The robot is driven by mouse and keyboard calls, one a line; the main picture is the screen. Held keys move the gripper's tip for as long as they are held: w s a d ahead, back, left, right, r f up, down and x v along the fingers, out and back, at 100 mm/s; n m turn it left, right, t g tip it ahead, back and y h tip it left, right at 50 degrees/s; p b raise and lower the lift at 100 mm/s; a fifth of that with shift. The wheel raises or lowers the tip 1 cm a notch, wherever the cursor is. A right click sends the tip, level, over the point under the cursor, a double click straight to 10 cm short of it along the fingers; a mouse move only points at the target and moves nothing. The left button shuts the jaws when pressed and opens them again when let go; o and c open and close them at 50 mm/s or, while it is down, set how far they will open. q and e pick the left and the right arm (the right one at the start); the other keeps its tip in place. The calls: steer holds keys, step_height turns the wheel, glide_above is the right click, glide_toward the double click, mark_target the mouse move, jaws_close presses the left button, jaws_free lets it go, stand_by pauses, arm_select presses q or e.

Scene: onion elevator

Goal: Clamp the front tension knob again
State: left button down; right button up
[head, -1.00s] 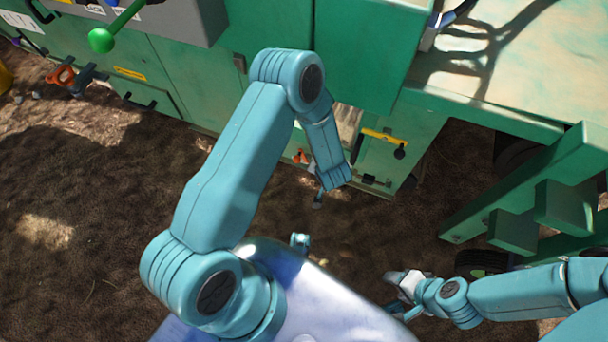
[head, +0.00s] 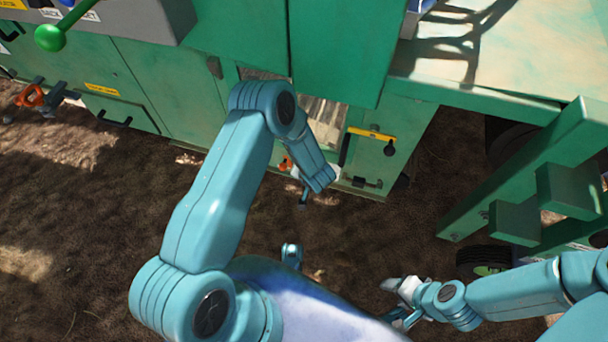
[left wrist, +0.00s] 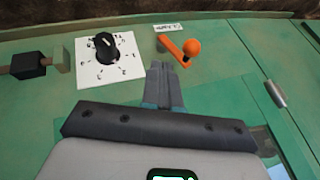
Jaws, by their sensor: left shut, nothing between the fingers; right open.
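In the left wrist view a black knob (left wrist: 106,48) sits on a white, number-marked dial plate (left wrist: 90,73) on the green machine panel. To its right is a small orange lever with a round ball end (left wrist: 191,47), below a small label. My left gripper (left wrist: 160,68) is shut and empty, its tips just below and between the dial and the orange lever, apparently not touching either. In the head view my left gripper (head: 303,199) is small beside the machine's lower front, with a small orange part (head: 286,162) nearby. My right gripper (head: 398,298) is open and empty, away from the machine.
The green machine (head: 170,80) fills the back, with a yellow handle (head: 372,133) right of my left arm. A green ball-ended lever (head: 50,38) and an orange part (head: 30,96) are at left. Green framework (head: 510,220) stands at right. Bare soil (head: 90,220) lies in front.

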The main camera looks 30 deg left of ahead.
arm_select(q)
steer(key=a+f+b, duration=0.2)
steer(key=a+f, duration=0.1)
steer(key=a, duration=0.2)
steer(key=shift+w+f, duration=0.25)
steer(key=shift+w, duration=0.15)
steer(key=shift+a, duration=0.15)
